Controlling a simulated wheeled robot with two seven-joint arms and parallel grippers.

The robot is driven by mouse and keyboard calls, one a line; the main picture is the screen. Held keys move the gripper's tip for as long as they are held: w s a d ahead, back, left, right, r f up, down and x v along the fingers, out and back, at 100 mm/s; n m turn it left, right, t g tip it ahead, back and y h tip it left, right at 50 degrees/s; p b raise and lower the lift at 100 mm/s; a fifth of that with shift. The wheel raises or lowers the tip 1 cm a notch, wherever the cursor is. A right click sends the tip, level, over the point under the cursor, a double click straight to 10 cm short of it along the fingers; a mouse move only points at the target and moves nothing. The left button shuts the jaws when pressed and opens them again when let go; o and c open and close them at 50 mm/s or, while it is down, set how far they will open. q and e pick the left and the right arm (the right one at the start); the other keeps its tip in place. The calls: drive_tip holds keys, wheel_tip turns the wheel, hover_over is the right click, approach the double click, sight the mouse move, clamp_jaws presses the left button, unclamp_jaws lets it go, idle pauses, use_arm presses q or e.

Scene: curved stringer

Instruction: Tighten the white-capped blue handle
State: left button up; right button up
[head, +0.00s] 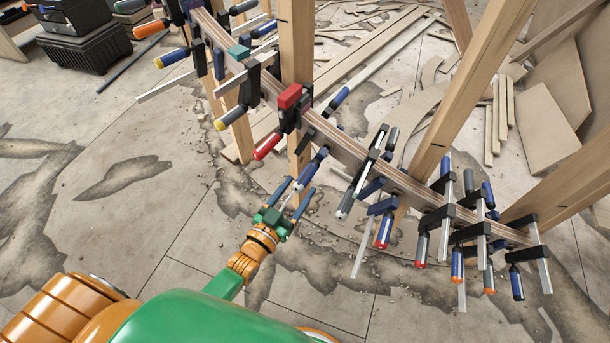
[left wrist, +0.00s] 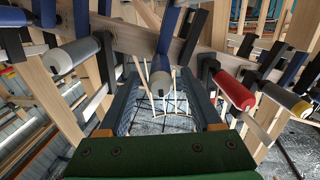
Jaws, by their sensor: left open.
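The white-capped blue handle (head: 311,169) hangs from a clamp on the curved wooden stringer, its pale cap end pointing down toward my left gripper. In the left wrist view the blue handle (left wrist: 166,42) shows near the middle, with its whitish cap facing the camera. My left gripper (head: 301,184) is open just below the handle. In the left wrist view its two dark fingers (left wrist: 160,84) stand left and right of the cap, with visible gaps on both sides. Whether the fingers overlap the handle in depth is hard to tell. My right gripper is not in view.
The curved stringer (head: 345,151) carries several clamps. A red handle (left wrist: 234,90) and a yellow-capped grey handle (left wrist: 286,99) lie to the right in the wrist view, a pale-capped grey handle (left wrist: 75,53) to the left. Wooden posts (head: 296,75) stand behind. Floor below is open.

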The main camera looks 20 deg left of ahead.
use_arm(q)
drive_tip(key=shift+s+a, duration=0.25)
drive_tip(key=shift+s, duration=0.85)
drive_tip(key=s+a+p, duration=0.1)
drive_tip(key=s+p, duration=0.1)
drive_tip(key=s, duration=0.6)
drive_tip(key=shift+s+a, duration=0.25)
drive_tip(key=shift+a, duration=0.1)
